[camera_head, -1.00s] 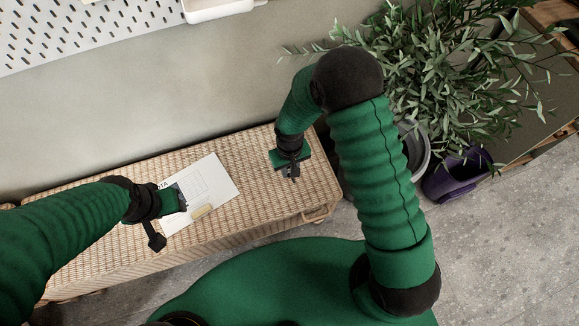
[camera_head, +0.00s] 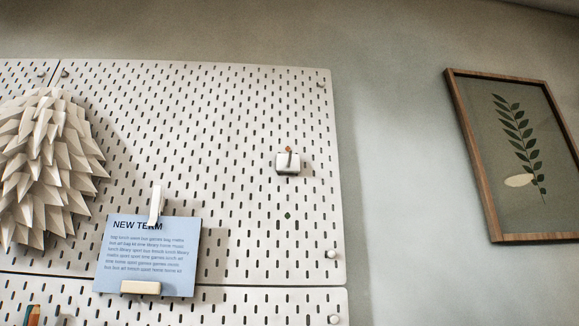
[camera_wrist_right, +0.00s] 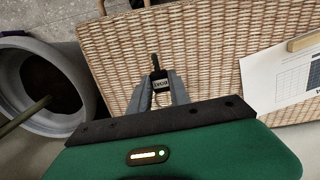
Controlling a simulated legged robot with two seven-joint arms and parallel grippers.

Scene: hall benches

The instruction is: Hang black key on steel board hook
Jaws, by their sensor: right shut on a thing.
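The steel board (camera_head: 235,120) is a pale perforated panel on the wall in the head view. A small white block with a copper-coloured hook (camera_head: 288,151) sticks out on its right part, with nothing seen hanging from it. In the right wrist view my right gripper (camera_wrist_right: 159,82) is shut on a small dark piece, which I take as the black key (camera_wrist_right: 155,63); a lettered patch shows between the fingers. It is above the wicker bench; the gap is unclear. My left gripper is in neither current view.
A blue note (camera_head: 150,262) and a spiky pale ornament (camera_head: 45,165) are on the board's left part. A framed leaf picture (camera_head: 515,155) hangs to the right. The wrist view shows the wicker bench (camera_wrist_right: 215,50), a white paper (camera_wrist_right: 268,82) and a grey pot (camera_wrist_right: 75,65).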

